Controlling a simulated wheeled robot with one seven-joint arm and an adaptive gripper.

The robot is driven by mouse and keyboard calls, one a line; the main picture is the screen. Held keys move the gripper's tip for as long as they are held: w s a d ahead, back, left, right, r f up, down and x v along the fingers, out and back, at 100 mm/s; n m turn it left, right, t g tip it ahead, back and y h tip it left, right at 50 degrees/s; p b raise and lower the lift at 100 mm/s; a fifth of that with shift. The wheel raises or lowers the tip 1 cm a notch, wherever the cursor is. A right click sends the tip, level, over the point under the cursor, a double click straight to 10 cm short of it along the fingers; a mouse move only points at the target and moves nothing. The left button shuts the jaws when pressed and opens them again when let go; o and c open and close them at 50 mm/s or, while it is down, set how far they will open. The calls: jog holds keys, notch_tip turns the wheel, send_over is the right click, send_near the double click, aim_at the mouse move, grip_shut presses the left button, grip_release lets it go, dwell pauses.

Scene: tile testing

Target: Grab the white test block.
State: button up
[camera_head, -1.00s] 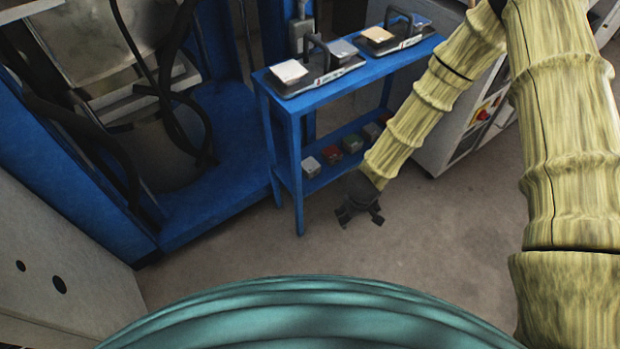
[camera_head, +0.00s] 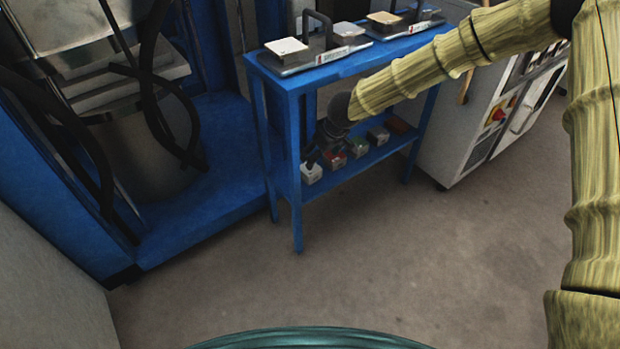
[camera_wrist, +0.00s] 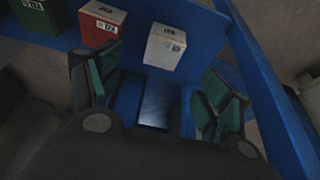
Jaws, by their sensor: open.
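The white test block (camera_head: 311,174) sits on the lower shelf of the blue table, at its left end, in the head view. In the wrist view the white block (camera_wrist: 166,46) stands on the blue shelf ahead of the jaws, with dark print on its top. My gripper (camera_head: 316,160) is at the lower shelf, just above and beside the white block, partly dark against the shelf. In the wrist view my gripper (camera_wrist: 160,95) is open, with green-padded fingers to the left and right and nothing between them. The block lies beyond the fingertips.
A red block (camera_wrist: 102,22) stands left of the white one, and a green block (camera_wrist: 37,13) farther left. A blue table post (camera_wrist: 262,90) rises close on the right. The tabletop (camera_head: 352,63) above carries test stands. Floor in front is clear.

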aim_at(315, 170)
jog(key=b+x, duration=0.2)
jog(key=x, duration=0.3)
jog(key=shift+w+a+f+b, duration=0.1)
jog(key=shift+w+f+b, duration=0.05)
jog(key=shift+f+b, duration=0.2)
jog(key=b+x, duration=0.3)
jog(key=shift+a+f, duration=0.1)
jog(key=shift+a, duration=0.1)
jog(key=shift+b+x, duration=0.65)
jog(key=shift+x, duration=0.2)
jog(key=c, duration=1.4)
jog(key=shift+p, duration=0.3)
